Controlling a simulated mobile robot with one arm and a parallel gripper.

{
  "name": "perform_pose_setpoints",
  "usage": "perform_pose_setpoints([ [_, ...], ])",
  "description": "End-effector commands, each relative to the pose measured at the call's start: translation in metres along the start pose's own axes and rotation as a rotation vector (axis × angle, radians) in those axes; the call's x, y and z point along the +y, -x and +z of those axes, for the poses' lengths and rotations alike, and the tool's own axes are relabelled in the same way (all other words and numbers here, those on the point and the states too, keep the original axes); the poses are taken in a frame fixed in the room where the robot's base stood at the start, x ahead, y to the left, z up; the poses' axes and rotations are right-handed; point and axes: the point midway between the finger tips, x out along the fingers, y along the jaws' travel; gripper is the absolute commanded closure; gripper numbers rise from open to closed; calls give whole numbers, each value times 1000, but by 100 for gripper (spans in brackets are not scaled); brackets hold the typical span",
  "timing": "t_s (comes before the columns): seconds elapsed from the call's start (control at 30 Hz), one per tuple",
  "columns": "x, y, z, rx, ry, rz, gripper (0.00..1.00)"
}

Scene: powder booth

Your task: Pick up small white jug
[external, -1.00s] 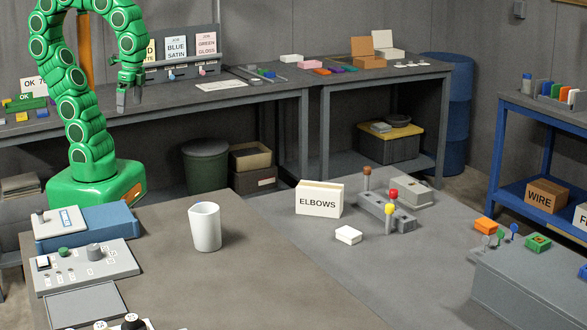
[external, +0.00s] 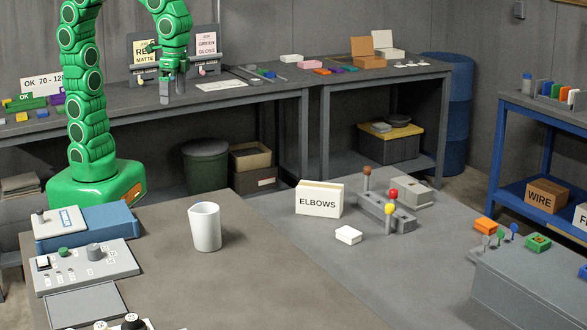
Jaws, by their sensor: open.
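The small white jug (external: 206,228) stands upright on the near brown-grey table, left of the picture's middle. Nothing touches it. My green arm rises from its base at the table's back left corner and bends over at the top. My gripper (external: 166,98) hangs from it, pointing down, open and empty. In the picture it is well above the jug and a little to its left. The gap between the fingers is too small to make out clearly.
A blue box with a white device (external: 60,222), a grey control panel (external: 87,266) and a grey plate (external: 83,305) lie left of the jug. The ELBOWS box (external: 319,200), a white block (external: 348,235) and a lever block (external: 386,213) stand to the right. The table around the jug is clear.

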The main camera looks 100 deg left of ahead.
Motion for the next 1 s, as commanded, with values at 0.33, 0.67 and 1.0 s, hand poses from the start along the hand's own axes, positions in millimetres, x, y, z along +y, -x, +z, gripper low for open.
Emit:
perform_pose_setpoints([
  [0.33,58,11,-75,26,-16,-8,0],
  [0.67,124,10,-135,52,-41,-8,0],
  [1.0,203,-3,-183,71,-77,1,0],
])
